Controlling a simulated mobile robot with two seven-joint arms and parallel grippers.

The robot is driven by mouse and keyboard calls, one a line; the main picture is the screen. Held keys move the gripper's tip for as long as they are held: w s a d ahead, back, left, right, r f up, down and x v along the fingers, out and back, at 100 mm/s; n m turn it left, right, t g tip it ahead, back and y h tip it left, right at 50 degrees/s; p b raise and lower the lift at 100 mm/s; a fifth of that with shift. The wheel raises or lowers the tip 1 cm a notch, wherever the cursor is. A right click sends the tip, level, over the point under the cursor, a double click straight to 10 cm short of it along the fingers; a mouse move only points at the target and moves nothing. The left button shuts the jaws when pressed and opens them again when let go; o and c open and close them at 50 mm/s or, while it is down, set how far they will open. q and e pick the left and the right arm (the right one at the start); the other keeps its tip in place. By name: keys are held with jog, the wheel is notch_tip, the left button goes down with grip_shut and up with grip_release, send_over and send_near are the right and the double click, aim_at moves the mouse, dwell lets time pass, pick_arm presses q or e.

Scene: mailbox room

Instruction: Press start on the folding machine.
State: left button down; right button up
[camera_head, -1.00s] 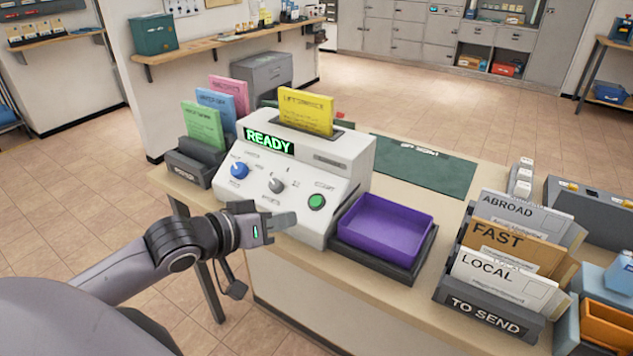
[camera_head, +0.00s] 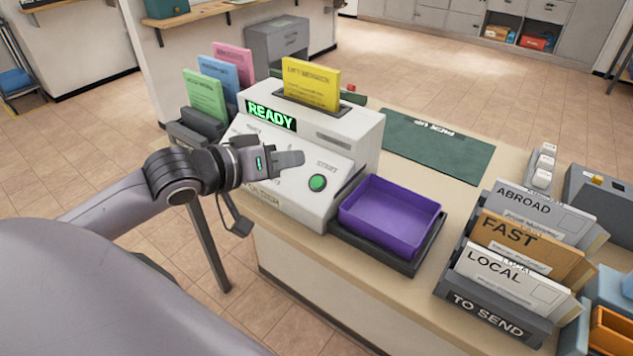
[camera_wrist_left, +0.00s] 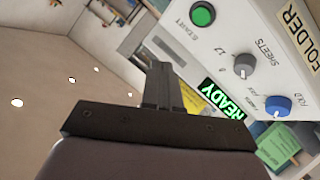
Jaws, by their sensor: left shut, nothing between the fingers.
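The white folding machine (camera_head: 345,133) stands on the counter with a lit green READY display (camera_head: 271,116) and a yellow stack (camera_head: 311,84) in its top. Its round green start button (camera_head: 317,183) is on the sloped front panel, at the right. My left gripper (camera_head: 300,158) is shut and empty, in front of the panel, with its tip left of and above the button in the head view. It hides the knobs there. In the left wrist view the shut fingers (camera_wrist_left: 160,85) show beside the start button (camera_wrist_left: 203,14) and two knobs. My right gripper is not in view.
A purple tray (camera_head: 390,214) sits right of the machine. A TO SEND rack (camera_head: 490,310) with ABROAD, FAST and LOCAL envelopes stands at the right. Coloured paper packs (camera_head: 205,95) stand in a holder at the left. A dark green mat (camera_head: 437,146) lies behind the tray.

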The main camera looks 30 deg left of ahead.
aim_at(317, 182)
pick_arm(q)
jog(key=w+f+b, duration=0.2)
jog(key=f+b, duration=0.1)
jog(key=w+f+b, duration=0.1)
jog(key=f, duration=0.1)
jog(key=shift+w+d, duration=0.1)
jog(key=shift+d, duration=0.05)
jog(key=shift+w+f, duration=0.7)
jog(key=shift+f, duration=0.15)
dwell(1.3)
jog(key=shift+w+f, duration=0.25)
jog(key=shift+d+f, duration=0.1)
jog(key=shift+w+f, duration=0.2)
jog(key=shift+f, duration=0.1)
dwell(0.8)
jog(key=shift+s+r+p, duration=0.45)
jog(key=shift+r+p, duration=0.2)
jog(key=shift+p, duration=0.5)
